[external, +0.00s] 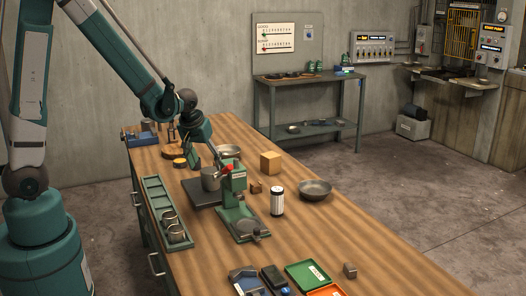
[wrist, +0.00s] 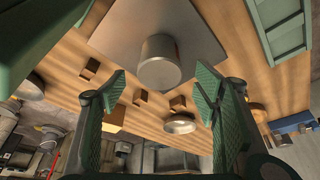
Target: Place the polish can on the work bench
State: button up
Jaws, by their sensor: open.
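A white can with dark ends (external: 277,199), the likeliest polish can though its label is unreadable, stands upright on the wooden work bench (external: 375,245), right of the green press-like device (external: 240,205). A metal cylindrical vessel (external: 210,179) stands on a dark flat plate (external: 203,196) left of that device. A metal cylinder (wrist: 160,64) on a grey plate (wrist: 190,25), apparently the same vessel, shows in the wrist view. My gripper (external: 205,155) hangs over the bench's far part, behind the vessel. In the wrist view my gripper (wrist: 160,82) has its fingers spread with nothing gripped between them.
A green tray with metal cups (external: 165,212) runs along the bench's left edge. A metal bowl (external: 315,190) and wooden block (external: 270,162) stand at the right. Green and orange trays (external: 306,274) lie in front. A second bench (external: 310,80) stands by the wall.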

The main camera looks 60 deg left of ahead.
jog(key=shift+v, duration=1.85)
jog(key=s+d+r+m+t+h, duration=0.1)
jog(key=s+d+r+m, duration=0.3)
jog(key=s+d+r, duration=0.4)
jog(key=s+d+r+m+t+h, duration=0.2)
jog(key=s+d+r+m, duration=0.3)
jog(key=s+d+r, duration=0.4)
jog(key=s+d+t, duration=0.1)
jog(key=s+d, duration=0.2)
jog(key=d, duration=0.1)
jog(key=shift+d, duration=0.35)
